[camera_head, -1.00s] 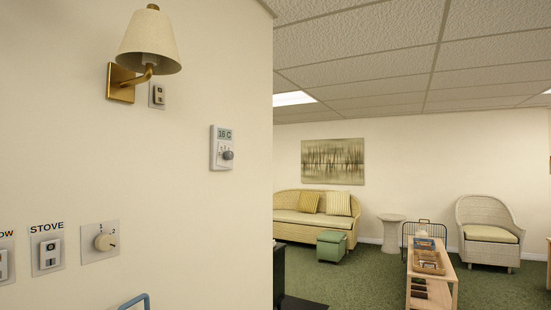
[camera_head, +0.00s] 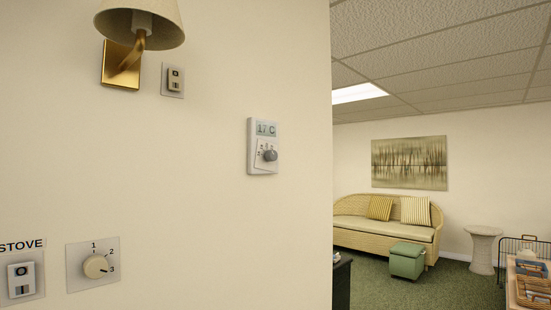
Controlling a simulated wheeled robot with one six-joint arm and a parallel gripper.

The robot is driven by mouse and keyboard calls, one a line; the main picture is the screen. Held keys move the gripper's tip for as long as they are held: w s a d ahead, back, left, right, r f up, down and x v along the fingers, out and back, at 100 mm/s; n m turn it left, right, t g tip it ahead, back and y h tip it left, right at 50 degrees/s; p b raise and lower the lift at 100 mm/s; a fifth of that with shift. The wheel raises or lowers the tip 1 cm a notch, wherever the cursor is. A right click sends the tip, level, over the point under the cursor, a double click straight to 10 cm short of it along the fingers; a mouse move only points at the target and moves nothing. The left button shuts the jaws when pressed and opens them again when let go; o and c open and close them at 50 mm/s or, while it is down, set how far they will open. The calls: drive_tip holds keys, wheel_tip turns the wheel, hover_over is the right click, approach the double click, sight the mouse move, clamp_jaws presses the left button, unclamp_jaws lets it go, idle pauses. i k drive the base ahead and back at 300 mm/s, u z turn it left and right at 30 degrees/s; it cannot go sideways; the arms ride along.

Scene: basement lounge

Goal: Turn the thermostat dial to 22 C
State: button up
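The thermostat (camera_head: 254,150) is a white upright box on the cream wall, right of the picture's middle-left and near the wall's end. Its small display (camera_head: 266,129) appears to read 17 C. The round grey dial (camera_head: 270,155) sits below the display, on a pale plate with small marks that are too fine to read. Nothing touches the dial. My gripper is not in view, so its opening does not show.
A brass wall lamp (camera_head: 142,20) juts out at upper left beside a small switch (camera_head: 174,80). A cream knob marked 1 to 3 (camera_head: 95,266) and a STOVE switch (camera_head: 22,279) are lower left. Beyond the wall stand a sofa (camera_head: 350,222) and green ottoman (camera_head: 407,260).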

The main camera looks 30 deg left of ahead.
sight(271, 156)
drive_tip(key=u, duration=0.35)
drive_tip(key=i, duration=0.75)
drive_tip(key=u, duration=0.55)
